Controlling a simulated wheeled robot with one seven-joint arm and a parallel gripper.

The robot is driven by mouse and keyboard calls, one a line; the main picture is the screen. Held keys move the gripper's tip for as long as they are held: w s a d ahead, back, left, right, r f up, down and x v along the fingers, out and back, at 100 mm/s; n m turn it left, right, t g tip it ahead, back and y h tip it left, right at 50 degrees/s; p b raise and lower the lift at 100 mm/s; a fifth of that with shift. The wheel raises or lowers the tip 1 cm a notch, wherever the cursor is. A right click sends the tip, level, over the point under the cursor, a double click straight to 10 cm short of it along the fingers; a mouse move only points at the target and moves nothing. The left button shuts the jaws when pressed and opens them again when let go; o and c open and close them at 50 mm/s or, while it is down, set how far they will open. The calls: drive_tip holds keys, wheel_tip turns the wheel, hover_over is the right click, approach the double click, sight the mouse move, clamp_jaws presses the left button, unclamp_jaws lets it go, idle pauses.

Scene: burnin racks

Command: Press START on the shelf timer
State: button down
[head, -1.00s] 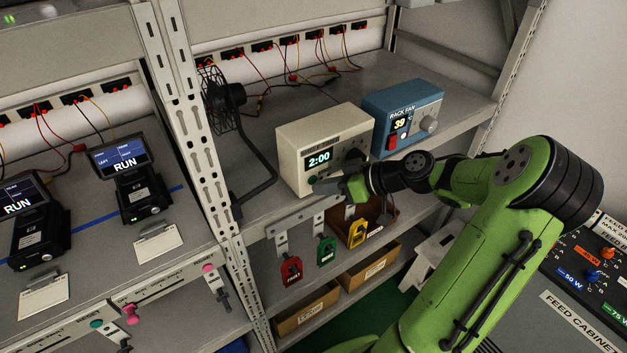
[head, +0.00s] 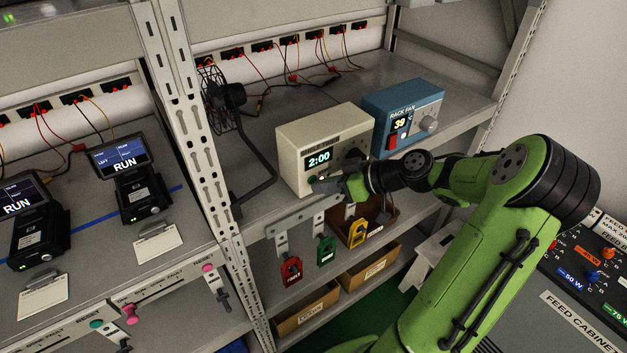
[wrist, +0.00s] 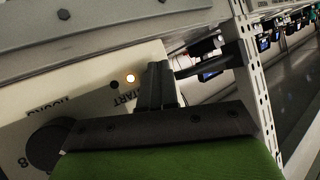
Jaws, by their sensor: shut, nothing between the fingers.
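The shelf timer is a cream box (head: 325,140) on the right-hand shelf, and its green display (head: 319,158) reads 2:00. In the wrist view its cream front (wrist: 85,95) shows the word START, a dark knob and a lit amber-white light (wrist: 130,78). My gripper (head: 322,181) is shut and empty, its fingertips at the lower front of the timer. In the wrist view the closed fingers (wrist: 157,80) cover part of the face beside the START lettering. The START button itself is hidden, and I cannot tell whether the tips touch it.
A black fan (head: 228,95) is to the left, near the perforated upright (head: 195,120). Red, green and yellow tags (head: 326,250) hang from the shelf edge below my gripper.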

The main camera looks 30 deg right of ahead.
drive_tip(key=shift+s, duration=0.65)
drive_tip(key=s, duration=0.5)
drive_tip(key=shift+d+b, duration=0.1)
drive_tip(key=shift+b, duration=0.2)
idle(0.4)
drive_tip(key=s+a+g+h, duration=0.35)
drive_tip(key=a+g, duration=0.25)
drive_tip(key=a, duration=0.6)
drive_tip(key=s+a+r+m+t+h, duration=0.2)
drive_tip(key=s+a+r+m+h, duration=0.1)
drive_tip(key=s+r, duration=0.4)
drive_tip(key=s+m+h, duration=0.1)
drive_tip(key=s+m, duration=0.1)
drive_tip(key=s, duration=0.1)
drive_tip(key=shift+s+a, duration=0.15)
drive_tip(key=shift+a, duration=0.15)
